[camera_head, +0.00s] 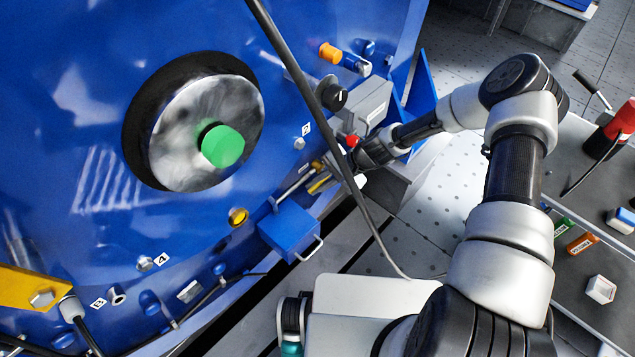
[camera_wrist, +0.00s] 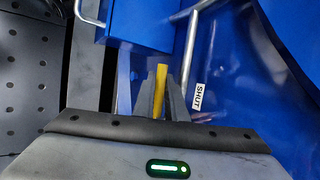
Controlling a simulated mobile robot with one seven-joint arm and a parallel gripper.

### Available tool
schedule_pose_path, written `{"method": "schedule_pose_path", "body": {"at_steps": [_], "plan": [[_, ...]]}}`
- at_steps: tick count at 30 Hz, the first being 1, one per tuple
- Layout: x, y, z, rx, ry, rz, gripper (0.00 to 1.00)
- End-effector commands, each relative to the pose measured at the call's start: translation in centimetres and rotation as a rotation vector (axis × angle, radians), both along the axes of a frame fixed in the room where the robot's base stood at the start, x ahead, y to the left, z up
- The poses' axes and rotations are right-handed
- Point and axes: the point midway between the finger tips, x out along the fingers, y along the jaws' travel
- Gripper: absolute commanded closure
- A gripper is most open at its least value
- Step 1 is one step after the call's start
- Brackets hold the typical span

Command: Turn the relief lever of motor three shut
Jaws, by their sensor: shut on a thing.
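The large blue motor (camera_head: 90,110) fills the left of the head view, with a round metal shaft end and green cap (camera_head: 222,147) facing me. A yellow lever (camera_wrist: 160,78) stands between my gripper's fingers (camera_wrist: 160,100) in the wrist view, and the fingers are closed on it. A white label reading SHUT (camera_wrist: 198,97) is on the blue surface just right of the fingers. In the head view my gripper (camera_head: 330,174) reaches in low at the motor's right side, and a yellow bar (camera_head: 318,185) shows by it. The fingertips are partly hidden there.
A black cable (camera_head: 315,105) hangs across the head view, in front of my gripper area. A blue box with a handle (camera_head: 289,229) juts out below. An orange-ended fitting (camera_head: 330,53) sits above. A bench (camera_head: 585,205) with small parts stands at the right.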

Motion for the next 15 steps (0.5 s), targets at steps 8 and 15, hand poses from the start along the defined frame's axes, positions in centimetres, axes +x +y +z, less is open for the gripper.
{"method": "schedule_pose_path", "body": {"at_steps": [8,15], "plan": [[-0.70,0.02,0.22,0.032,0.040,0.001,1.00],[-0.77,0.06,0.25,0.035,0.044,0.001,1.00]]}}
